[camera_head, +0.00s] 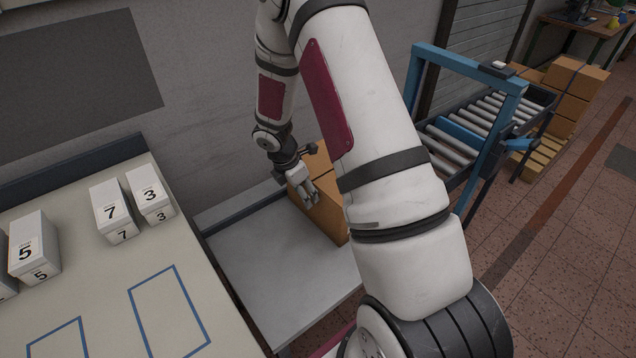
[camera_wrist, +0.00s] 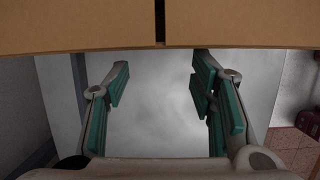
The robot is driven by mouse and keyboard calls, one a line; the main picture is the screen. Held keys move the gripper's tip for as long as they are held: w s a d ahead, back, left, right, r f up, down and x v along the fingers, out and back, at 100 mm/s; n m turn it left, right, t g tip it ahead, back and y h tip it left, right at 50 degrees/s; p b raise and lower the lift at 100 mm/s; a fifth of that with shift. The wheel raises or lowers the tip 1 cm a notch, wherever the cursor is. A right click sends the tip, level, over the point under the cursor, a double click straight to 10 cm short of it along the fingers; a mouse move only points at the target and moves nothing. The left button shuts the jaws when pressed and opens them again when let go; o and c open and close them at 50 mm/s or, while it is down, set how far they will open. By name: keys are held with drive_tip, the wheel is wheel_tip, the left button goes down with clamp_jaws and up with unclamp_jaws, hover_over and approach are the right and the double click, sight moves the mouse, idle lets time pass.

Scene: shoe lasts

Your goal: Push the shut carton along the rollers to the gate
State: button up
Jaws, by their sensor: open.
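The brown carton (camera_head: 324,211) stands on a grey metal table, partly hidden behind my arm in the head view. In the wrist view the carton (camera_wrist: 90,27) fills the top of the picture, with a dark seam down its face. My gripper (camera_head: 312,197) is at the carton's near left side in the head view. In the wrist view my gripper (camera_wrist: 158,88) has its fingers spread with nothing between them. I cannot tell whether it touches the carton. The rollers (camera_head: 455,142) lie to the right, beyond my arm. The blue gate frame (camera_head: 465,66) stands over them.
The grey metal table (camera_head: 265,262) is bare left of the carton. A pale bench (camera_head: 105,270) at left carries numbered white boxes (camera_head: 112,212) and blue outlines. Stacked brown cartons (camera_head: 566,95) stand beyond the rollers. A wall runs behind.

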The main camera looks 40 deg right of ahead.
sight(319, 182)
drive_tip(key=shift+d, duration=2.7)
